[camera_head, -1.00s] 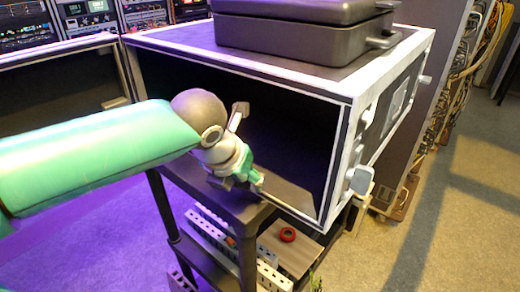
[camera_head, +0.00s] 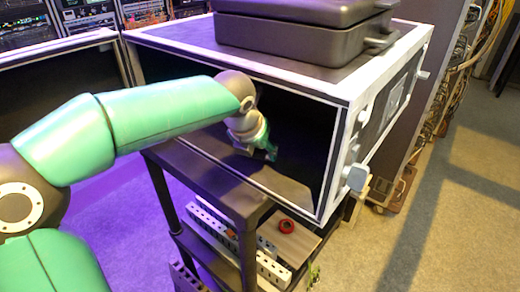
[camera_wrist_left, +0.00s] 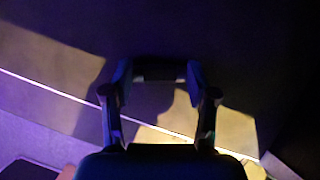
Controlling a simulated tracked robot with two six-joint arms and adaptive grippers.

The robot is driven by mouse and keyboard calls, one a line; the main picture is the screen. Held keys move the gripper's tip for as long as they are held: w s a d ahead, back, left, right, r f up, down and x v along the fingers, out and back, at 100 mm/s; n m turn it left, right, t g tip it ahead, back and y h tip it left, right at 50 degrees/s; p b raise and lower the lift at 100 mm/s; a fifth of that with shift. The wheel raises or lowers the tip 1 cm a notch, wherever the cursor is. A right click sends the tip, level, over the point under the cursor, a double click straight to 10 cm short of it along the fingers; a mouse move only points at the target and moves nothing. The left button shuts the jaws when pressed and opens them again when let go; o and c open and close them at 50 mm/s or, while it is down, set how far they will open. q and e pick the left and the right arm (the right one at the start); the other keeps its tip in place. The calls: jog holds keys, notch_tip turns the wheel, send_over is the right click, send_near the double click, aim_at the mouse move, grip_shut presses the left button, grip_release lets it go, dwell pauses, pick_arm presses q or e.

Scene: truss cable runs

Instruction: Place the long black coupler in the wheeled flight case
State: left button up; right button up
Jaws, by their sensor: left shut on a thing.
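The flight case (camera_head: 376,128) is a large black box with silver edges, its open front facing me in the head view. My left arm comes in from the left, and my left gripper (camera_head: 266,150) is at the opening, reaching into its dark inside. In the left wrist view the fingers (camera_wrist_left: 159,74) are shut on a dark bar, the long black coupler (camera_wrist_left: 159,69), held crosswise between the tips. The coupler is too dark to make out in the head view. In the wrist view, a dark surface with lit patches lies beyond it. My right gripper is out of view.
A black hard case (camera_head: 300,38) lies on top of the flight case. A dark cart (camera_head: 240,205) stands before the opening, with a red ring (camera_head: 286,226) lower down. Another open case (camera_head: 60,90) is at left.

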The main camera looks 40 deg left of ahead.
pick_arm(q)
jog(key=shift+f, duration=0.1)
jog(key=o, duration=1.1)
jog(key=v, duration=0.5)
jog(key=shift+w, duration=0.1)
jog(key=s+d+b, duration=0.2)
jog(key=s, duration=1)
jog(key=shift+d, duration=0.4)
